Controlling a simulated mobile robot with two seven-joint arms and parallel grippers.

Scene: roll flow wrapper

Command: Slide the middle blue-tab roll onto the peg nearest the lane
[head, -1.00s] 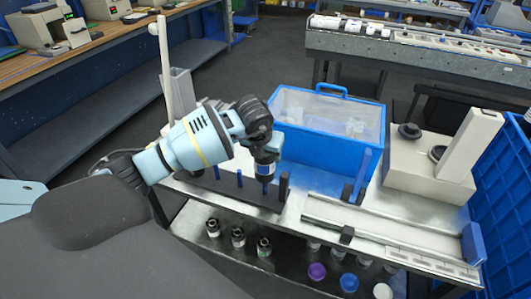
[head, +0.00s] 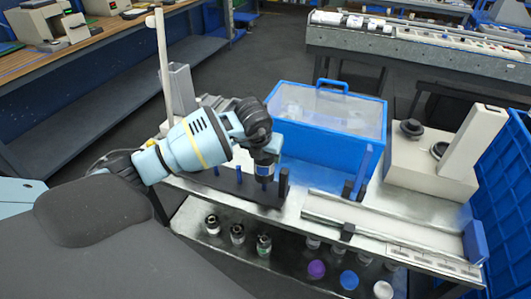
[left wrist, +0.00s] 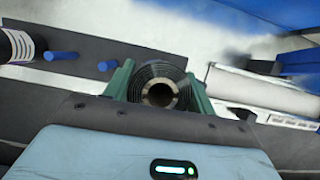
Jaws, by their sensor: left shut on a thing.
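My left gripper (head: 264,160) is shut on a dark roll (head: 264,171) with a blue band, held upright over the right end of the dark peg bar (head: 226,184). In the left wrist view the roll (left wrist: 157,72) sits between the green fingers (left wrist: 158,95), its hollow core facing the camera. Blue pegs (left wrist: 62,55) stand on the bar to the left. The peg beneath the roll is mostly hidden, and I cannot tell whether it is inside the core. The lane (head: 385,225) lies to the right of the bar. My right gripper is not in view.
A blue bin with a clear top (head: 325,137) stands behind the bar. A beige machine (head: 450,155) is at the right.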

